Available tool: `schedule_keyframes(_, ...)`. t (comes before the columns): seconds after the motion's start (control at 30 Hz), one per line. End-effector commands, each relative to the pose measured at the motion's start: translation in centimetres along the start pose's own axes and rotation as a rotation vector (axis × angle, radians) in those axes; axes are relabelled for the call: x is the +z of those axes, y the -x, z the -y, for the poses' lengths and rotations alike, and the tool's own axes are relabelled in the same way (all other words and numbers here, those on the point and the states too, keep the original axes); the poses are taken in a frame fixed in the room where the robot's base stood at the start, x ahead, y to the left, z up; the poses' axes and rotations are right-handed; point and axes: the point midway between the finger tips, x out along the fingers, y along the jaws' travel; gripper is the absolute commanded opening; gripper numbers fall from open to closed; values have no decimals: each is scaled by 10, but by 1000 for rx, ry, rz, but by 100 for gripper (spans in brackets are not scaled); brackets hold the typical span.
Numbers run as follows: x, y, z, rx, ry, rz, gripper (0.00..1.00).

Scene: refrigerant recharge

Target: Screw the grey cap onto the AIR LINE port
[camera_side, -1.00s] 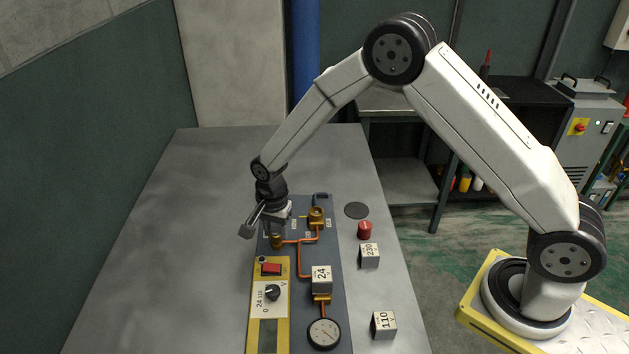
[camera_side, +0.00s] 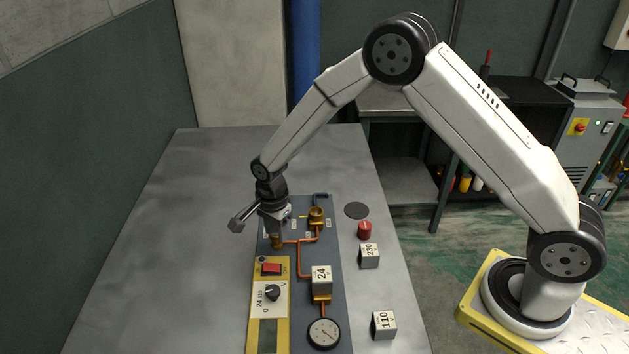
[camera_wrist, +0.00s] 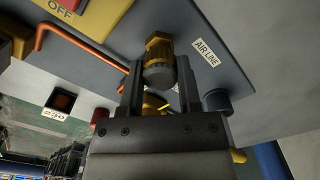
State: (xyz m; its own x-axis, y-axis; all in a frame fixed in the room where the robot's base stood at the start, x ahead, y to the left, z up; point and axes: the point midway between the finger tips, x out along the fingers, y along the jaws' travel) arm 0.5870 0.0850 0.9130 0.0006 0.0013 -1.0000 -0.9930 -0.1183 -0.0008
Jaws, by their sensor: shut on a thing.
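My gripper (camera_side: 276,230) points down at the brass AIR LINE port (camera_side: 277,242) on the left of the panel. In the wrist view my gripper (camera_wrist: 159,78) is shut, with one finger on each side of the grey cap (camera_wrist: 159,74). The cap is in line with the brass port (camera_wrist: 158,48) and appears to touch it. How far it is threaded I cannot tell. The AIR LINE label (camera_wrist: 205,50) is beside the port. In the side view the fingers hide the cap.
Another brass port (camera_side: 316,214) stands to the right, with copper pipe (camera_side: 300,258) between. A red cap (camera_side: 364,230), a dark disc (camera_side: 356,210) and blocks marked 230 (camera_side: 369,256) and 110 (camera_side: 383,325) are on the table. The table's left side is clear.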

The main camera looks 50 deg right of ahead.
Motion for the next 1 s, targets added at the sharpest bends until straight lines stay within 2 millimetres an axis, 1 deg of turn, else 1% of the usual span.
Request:
schedule_keyframes(0.23, 0, -2, -1, 1, -41, 0, 0)
schedule_keyframes(0.6, 0, -2, -1, 2, -276, 0, 0)
schedule_keyframes(1.0, 0, -3, -1, 3, -302, -1, 0)
